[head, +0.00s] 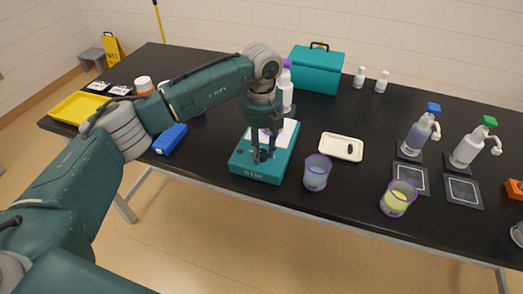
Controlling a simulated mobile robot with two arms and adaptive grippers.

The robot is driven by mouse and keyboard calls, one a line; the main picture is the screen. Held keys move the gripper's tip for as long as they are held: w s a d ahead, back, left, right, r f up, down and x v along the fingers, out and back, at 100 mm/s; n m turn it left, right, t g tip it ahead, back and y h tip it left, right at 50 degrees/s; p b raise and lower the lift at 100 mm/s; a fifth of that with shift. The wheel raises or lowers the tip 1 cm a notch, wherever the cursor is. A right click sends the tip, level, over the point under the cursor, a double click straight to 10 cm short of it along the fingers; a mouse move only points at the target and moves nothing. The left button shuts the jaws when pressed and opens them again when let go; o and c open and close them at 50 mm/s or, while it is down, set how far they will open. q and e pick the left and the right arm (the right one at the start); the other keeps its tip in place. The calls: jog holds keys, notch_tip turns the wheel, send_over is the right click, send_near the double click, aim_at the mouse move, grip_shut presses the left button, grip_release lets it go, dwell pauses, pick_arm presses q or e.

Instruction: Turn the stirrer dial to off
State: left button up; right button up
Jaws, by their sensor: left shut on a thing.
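The stirrer (249,175) is a teal box with a white top plate, standing near the front edge of the black table. My left arm reaches in from the left and bends down over it. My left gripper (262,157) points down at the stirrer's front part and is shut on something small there. The dial is hidden behind the fingers, so its setting cannot be seen. A clear vessel (285,97) with a purple top stands behind the gripper, partly covered by it. My right gripper is not in view.
Right of the stirrer are a purple-rimmed beaker (317,173), a cream tray (341,147) and a beaker of yellow liquid (398,198). Two tap bottles, blue-topped (417,135) and green-topped (470,148), stand farther right. A teal case (316,70) is behind. A blue object (170,139) lies left.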

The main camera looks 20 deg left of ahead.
aim_at(261, 152)
pick_arm(q)
jog(key=shift+w+r, duration=0.1)
dwell(0.3)
jog(key=o, duration=1.1)
jog(key=shift+o, duration=0.2)
notch_tip(261, 152, up, 12)
